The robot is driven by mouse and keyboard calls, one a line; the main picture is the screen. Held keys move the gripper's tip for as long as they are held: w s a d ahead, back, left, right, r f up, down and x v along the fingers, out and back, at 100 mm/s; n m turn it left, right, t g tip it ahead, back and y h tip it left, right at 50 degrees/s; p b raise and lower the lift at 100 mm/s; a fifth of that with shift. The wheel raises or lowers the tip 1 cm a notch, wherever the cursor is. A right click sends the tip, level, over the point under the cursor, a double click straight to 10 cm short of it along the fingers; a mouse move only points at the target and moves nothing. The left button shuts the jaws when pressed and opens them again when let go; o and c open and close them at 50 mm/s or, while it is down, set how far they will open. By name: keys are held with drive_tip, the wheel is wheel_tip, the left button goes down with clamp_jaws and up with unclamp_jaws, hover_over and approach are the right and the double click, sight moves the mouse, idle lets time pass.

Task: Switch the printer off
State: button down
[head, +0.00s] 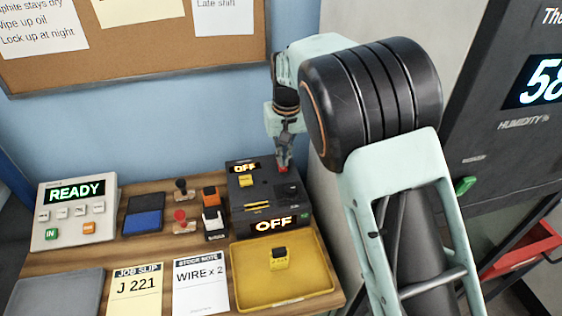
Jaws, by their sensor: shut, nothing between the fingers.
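The black box-shaped machine (240,213), which I take to be the printer, stands at the back right of the wooden bench. A display on its top and a larger one on its front both read OFF in lit letters. A yellow block and a dark knob-like part are on its top. My gripper (284,160) points down at the machine's rear right, its fingers shut and empty. A small red part (283,169) shows right at the fingertips; I cannot tell whether they touch it. My arm comes in from the right.
Left are stamps (181,217), a blue pad (143,222) and a READY console (77,212). Paper slips lie at the front. A grey cabinet wall (327,190) stands close on the right.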

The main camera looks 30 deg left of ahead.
sight(283, 168)
drive_tip(key=shift+r+p, duration=1.8)
drive_tip(key=shift+r, duration=1.05)
